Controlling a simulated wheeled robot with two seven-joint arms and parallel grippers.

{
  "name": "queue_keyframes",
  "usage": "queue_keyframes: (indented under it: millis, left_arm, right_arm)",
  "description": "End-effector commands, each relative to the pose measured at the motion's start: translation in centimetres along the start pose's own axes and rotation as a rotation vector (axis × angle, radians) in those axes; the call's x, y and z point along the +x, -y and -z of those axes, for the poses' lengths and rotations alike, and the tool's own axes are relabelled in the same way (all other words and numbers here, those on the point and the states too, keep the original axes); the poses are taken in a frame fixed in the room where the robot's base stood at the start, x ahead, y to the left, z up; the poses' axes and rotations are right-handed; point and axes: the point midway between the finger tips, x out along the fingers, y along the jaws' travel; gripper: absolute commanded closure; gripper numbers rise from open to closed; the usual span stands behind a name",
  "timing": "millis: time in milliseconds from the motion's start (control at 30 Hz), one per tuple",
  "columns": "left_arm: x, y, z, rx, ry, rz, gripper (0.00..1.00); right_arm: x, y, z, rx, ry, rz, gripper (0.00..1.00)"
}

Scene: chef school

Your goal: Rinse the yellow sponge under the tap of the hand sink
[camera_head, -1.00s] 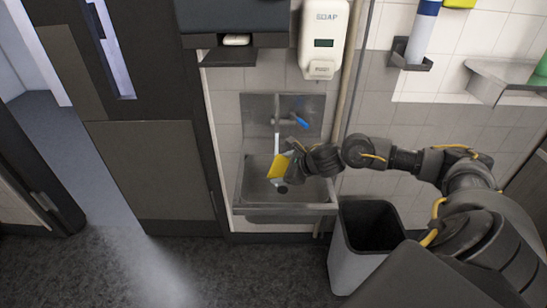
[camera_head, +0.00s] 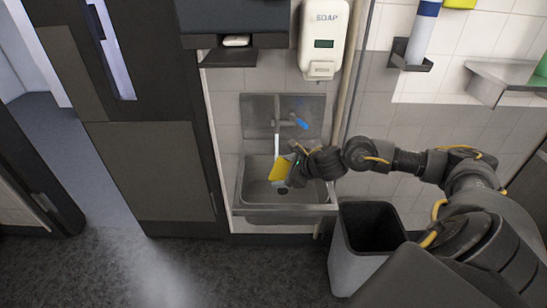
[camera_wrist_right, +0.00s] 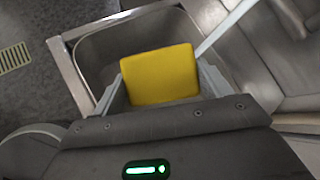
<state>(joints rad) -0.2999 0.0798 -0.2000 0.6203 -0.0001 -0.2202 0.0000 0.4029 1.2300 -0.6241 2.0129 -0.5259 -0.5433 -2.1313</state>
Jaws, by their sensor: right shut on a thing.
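The yellow sponge (camera_head: 281,168) is held over the basin of the steel hand sink (camera_head: 240,190). My right gripper (camera_head: 287,172) is shut on it, and the sponge (camera_wrist_right: 160,75) sits between the gripper fingers (camera_wrist_right: 160,90) in the right wrist view. The tap (camera_head: 285,123) with a blue lever (camera_head: 301,122) is on the sink's back wall. A pale stream (camera_head: 276,145) runs down from the tap to the sponge's upper edge; whether it touches the sponge is hard to tell. My left gripper is not in view.
A grey bin (camera_head: 351,259) stands on the floor right of the sink. A soap dispenser (camera_head: 323,38) and a dark dispenser (camera_head: 236,18) hang above. A steel shelf (camera_head: 490,82) juts from the wall at right. A dark door (camera_head: 150,165) is at left.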

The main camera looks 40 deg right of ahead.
Motion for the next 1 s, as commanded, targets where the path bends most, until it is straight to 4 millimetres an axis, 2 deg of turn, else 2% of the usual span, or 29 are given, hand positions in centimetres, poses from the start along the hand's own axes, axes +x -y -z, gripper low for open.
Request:
queue_keyframes:
  millis: [567, 1000]
  left_arm:
    - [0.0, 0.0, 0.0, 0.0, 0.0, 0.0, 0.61]
    - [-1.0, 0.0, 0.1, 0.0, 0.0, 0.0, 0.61]
  right_arm:
    - [-0.1, 0.0, -0.1, 0.0, 0.0, 0.0, 0.42]
    - [-3.9, -1.2, -1.1, -0.002, 0.0, 0.0, 0.42]
